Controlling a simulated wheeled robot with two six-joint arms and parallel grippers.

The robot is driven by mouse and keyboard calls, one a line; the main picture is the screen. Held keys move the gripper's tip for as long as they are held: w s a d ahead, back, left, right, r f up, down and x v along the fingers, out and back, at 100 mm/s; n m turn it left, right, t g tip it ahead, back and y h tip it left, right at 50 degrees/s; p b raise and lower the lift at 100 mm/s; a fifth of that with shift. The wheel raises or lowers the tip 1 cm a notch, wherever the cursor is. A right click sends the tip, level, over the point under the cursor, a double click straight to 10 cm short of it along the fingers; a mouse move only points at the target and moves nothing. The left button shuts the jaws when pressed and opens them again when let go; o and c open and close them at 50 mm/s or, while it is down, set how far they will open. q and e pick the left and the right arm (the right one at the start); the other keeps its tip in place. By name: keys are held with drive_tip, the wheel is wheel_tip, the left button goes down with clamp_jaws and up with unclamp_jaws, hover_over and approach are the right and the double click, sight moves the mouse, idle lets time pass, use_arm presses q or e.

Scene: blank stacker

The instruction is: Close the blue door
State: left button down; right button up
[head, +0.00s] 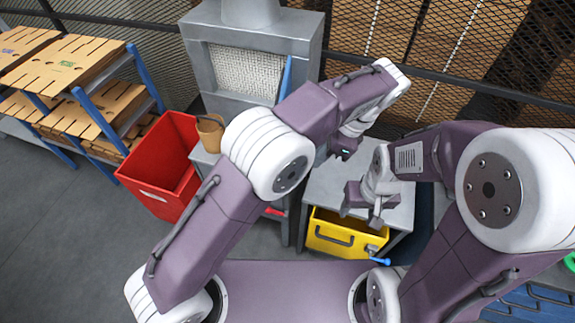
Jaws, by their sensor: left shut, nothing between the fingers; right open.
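The blue door (286,78) shows as a narrow blue panel at the right side of the grey machine (305,45). It is seen nearly edge-on and appears to stand out from the machine's front. My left arm hides its lower part. My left gripper (344,148) is shut and empty, to the right of the door and lower in the picture, apart from it, above the back of a grey table. My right gripper (360,208) is open and empty over the front of that table, further from the door.
The grey table (325,185) has a yellow bin (340,238) below it. A red bin (165,160) and a brown cup (210,127) are left of my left arm. Mesh fencing closes the back. Floor at lower left is clear.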

use_arm(q)
drive_tip(key=a+f+p, duration=0.2)
drive_tip(key=a+f, duration=0.5)
drive_tip(key=f, duration=0.2)
drive_tip(key=shift+w+a, duration=0.15)
drive_tip(key=shift+a, duration=0.15)
use_arm(e)
drive_tip(key=shift+s+d+r, duration=0.1)
drive_tip(key=shift+s+r, duration=0.1)
drive_tip(key=shift+r, duration=0.85)
